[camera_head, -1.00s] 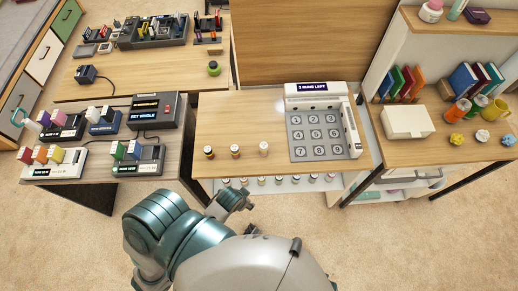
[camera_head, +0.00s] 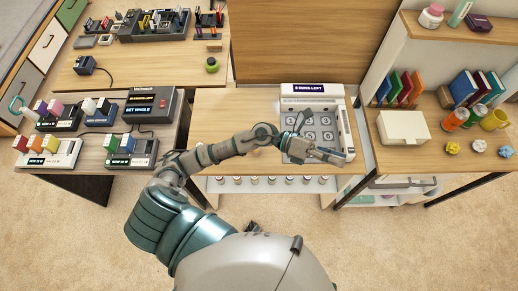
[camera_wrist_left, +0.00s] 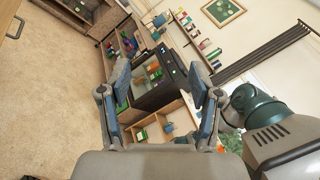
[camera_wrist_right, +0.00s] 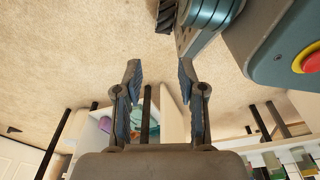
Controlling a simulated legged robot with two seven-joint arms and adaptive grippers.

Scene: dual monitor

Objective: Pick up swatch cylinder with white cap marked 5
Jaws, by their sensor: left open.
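Several small swatch cylinders (camera_head: 254,181) stand in a row on the low shelf under the front edge of the middle table. Their cap marks are too small to read, so I cannot tell which is marked 5. My left gripper (camera_head: 323,136) is open and empty above the numbered pad (camera_head: 296,152) at the table's right, its arm crossing the tabletop. The left wrist view shows its two fingers (camera_wrist_left: 160,100) wide apart. My right gripper (camera_wrist_right: 156,95) is open and empty in the right wrist view, over carpet and furniture.
A white display unit (camera_head: 312,89) stands behind the pad. At left, a table holds dark and white devices with coloured blocks (camera_head: 55,145). Carpet lies free in front.

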